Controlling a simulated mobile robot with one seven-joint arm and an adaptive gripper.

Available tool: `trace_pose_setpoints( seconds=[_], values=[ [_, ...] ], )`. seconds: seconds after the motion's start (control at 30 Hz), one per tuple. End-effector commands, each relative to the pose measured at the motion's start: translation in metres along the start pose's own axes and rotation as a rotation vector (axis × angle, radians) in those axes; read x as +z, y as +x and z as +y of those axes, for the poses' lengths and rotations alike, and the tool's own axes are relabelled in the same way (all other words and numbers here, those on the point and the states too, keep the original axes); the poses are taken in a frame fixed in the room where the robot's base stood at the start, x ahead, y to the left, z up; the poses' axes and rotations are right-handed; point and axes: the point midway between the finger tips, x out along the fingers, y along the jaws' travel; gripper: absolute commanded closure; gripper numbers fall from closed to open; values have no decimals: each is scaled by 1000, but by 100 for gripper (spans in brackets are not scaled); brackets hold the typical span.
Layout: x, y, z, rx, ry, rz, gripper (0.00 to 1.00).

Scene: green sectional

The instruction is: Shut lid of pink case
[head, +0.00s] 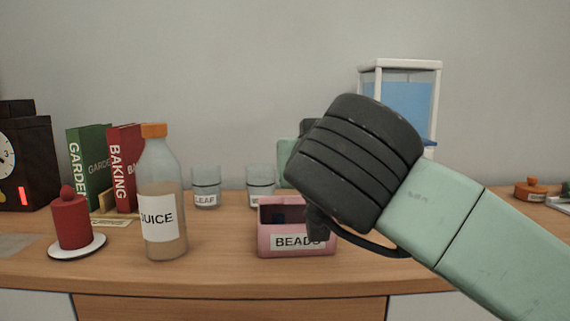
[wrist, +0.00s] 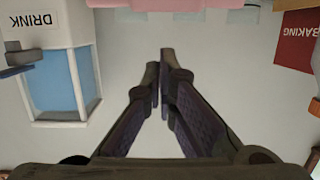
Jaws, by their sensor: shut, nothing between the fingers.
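The pink case (head: 264,243), labelled BEADS, stands near the table's front edge in the head view. Its top is open and the inside looks dark. Its lid cannot be made out; my arm covers the area above and behind its right side. My gripper (head: 317,230) is partly hidden by my wrist and shows in front of the case's right part, overlapping the label; I cannot tell whether it touches. In the wrist view my gripper (wrist: 160,62) has its fingers together and empty, and a pink strip (wrist: 180,4) shows at the top edge.
A juice bottle (head: 163,215) and a red candle (head: 71,222) on a white plate stand left of the case. Two glass jars (head: 206,188) stand behind. Books (head: 125,170) and a dark clock (head: 25,160) are at left, a drink dispenser (head: 402,72) behind my arm.

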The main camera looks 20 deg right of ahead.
Motion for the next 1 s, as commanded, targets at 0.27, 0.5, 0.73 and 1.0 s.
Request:
trace_pose_setpoints(
  seconds=[0.27,0.5,0.73,1.0],
  values=[
    [45,-9,0,0,0,217,100],
    [63,-15,0,-1,-1,383,100],
    [74,-18,0,1,0,463,100],
    [81,-18,0,0,0,461,100]
  ],
)
